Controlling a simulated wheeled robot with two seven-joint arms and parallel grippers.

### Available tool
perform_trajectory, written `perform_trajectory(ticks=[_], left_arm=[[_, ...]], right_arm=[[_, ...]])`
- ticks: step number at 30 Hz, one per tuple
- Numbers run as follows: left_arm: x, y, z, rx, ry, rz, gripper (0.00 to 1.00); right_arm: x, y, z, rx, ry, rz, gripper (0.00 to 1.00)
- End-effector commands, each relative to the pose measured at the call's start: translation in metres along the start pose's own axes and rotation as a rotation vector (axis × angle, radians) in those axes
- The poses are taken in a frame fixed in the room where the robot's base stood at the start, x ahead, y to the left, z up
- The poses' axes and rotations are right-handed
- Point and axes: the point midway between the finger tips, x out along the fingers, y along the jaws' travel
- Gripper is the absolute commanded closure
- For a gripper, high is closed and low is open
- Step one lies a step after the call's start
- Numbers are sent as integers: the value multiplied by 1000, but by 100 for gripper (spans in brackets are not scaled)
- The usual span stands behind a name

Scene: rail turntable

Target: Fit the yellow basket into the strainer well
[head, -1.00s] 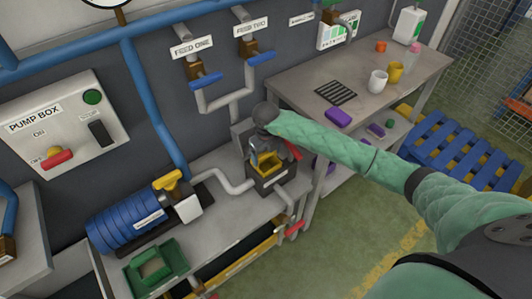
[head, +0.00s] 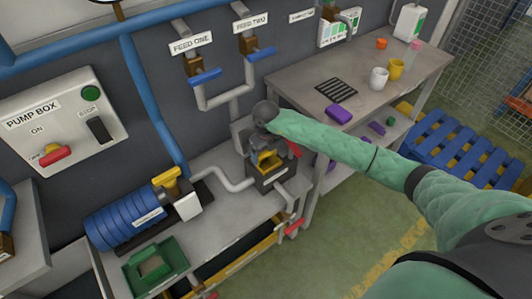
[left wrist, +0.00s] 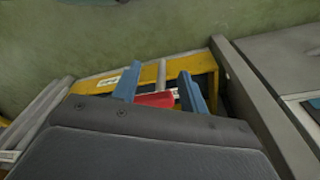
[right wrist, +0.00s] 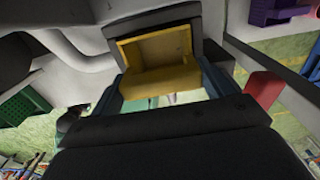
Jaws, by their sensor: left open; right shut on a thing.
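The yellow basket (head: 268,160) is an open box, seen at the mouth of the dark strainer well (head: 268,182) on the bench in the head view. In the right wrist view the basket (right wrist: 155,72) lies against the dark rim of the well (right wrist: 208,48); how deep it sits is unclear. My right gripper (right wrist: 165,90) is shut on the basket's near wall. In the head view this gripper (head: 264,147) is partly hidden by its own wrist. My left gripper (left wrist: 160,88) is open and shows only in its wrist view, with a red handle (left wrist: 155,99) beyond its fingers.
A grey pipe (head: 222,178) joins the well to the blue pump (head: 125,220). A green tray (head: 155,265) lies at the bench's front left. A red handle (head: 296,148) stands just right of the well. The side table (head: 360,75) holds mugs and a purple block (head: 339,114).

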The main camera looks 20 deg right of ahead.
Motion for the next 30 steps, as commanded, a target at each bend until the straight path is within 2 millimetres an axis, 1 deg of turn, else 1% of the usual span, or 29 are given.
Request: perform_trajectory(ticks=[6,14,15,17,30], left_arm=[[-6,1,-7,-1,5,1,57],[-11,2,-7,-1,1,3,57],[-11,2,-7,-1,2,3,57],[-11,2,-6,-1,2,3,57],[-7,1,0,-1,-5,2,57]], right_arm=[[2,0,0,0,-1,0,68],[3,0,0,0,-1,0,68],[4,0,0,0,0,0,12],[4,0,0,0,0,0,1],[0,0,0,0,0,0,0]])
